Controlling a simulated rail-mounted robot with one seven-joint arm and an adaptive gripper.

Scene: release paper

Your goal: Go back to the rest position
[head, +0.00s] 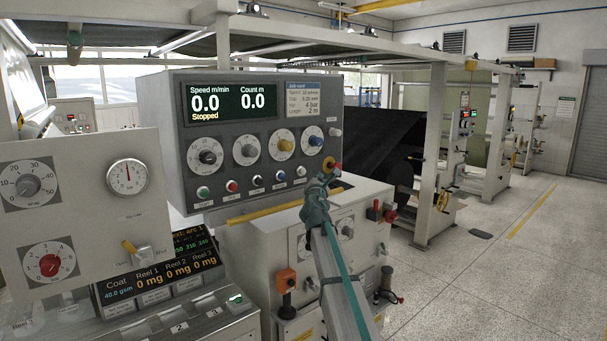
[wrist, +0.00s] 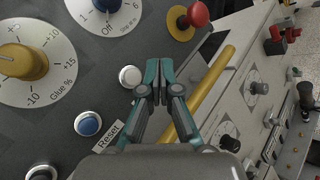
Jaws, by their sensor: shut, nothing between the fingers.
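My gripper (head: 323,186) is in front of the lower right part of the grey control panel (head: 180,130), close to the red mushroom button (head: 335,167). In the wrist view my gripper's teal fingers (wrist: 159,72) are together with nothing between them. A white button (wrist: 130,76) is just left of the fingertips, and the red button (wrist: 198,14) on its yellow base is above and to the right. I cannot tell whether the fingertips touch the panel. The panel's display (head: 238,102) reads speed 0.0, count 0.0 and "Stopped".
A yellow bar (head: 263,213) runs below the panel; it passes right of the fingers in the wrist view (wrist: 205,88). An orange-topped switch (head: 286,279) and red fittings (head: 376,212) stick out from the machine. A cream dial panel (head: 85,200) stands at left. Open floor (head: 500,270) lies right.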

